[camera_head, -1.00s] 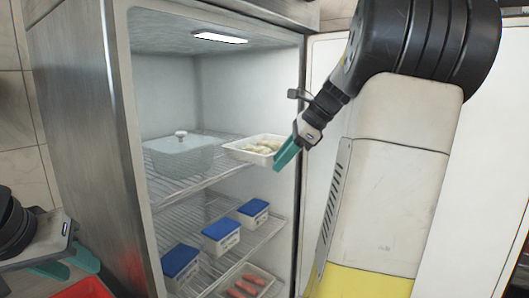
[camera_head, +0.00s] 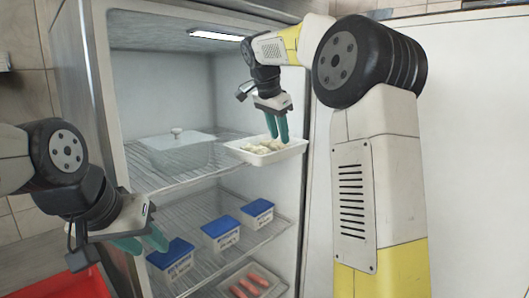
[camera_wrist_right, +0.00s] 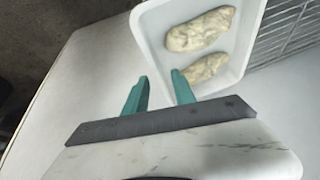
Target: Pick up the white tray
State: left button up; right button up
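The white tray (camera_head: 270,160) holds pale, lumpy pieces of food and sits on the fridge's upper wire shelf, at its right front. It also shows in the right wrist view (camera_wrist_right: 152,32), with two pale pieces in it. My right gripper (camera_head: 277,126) points down at the tray's near side from above, its teal fingers apart. In the right wrist view, one finger overlaps the tray's corner and the other is outside it. Whether they touch the tray is unclear. My left gripper (camera_head: 142,243) is open and empty at the fridge's lower left front.
A clear lidded container (camera_head: 178,155) stands left of the tray on the same shelf. Blue-lidded boxes (camera_head: 220,232) stand on the shelf below. A tray with reddish sausages (camera_head: 248,285) is lower down. A red container (camera_head: 70,285) is at the lower left.

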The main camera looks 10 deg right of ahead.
jog(key=x, duration=0.6)
jog(key=shift+d, duration=0.25)
grip_shut()
dwell(1.1)
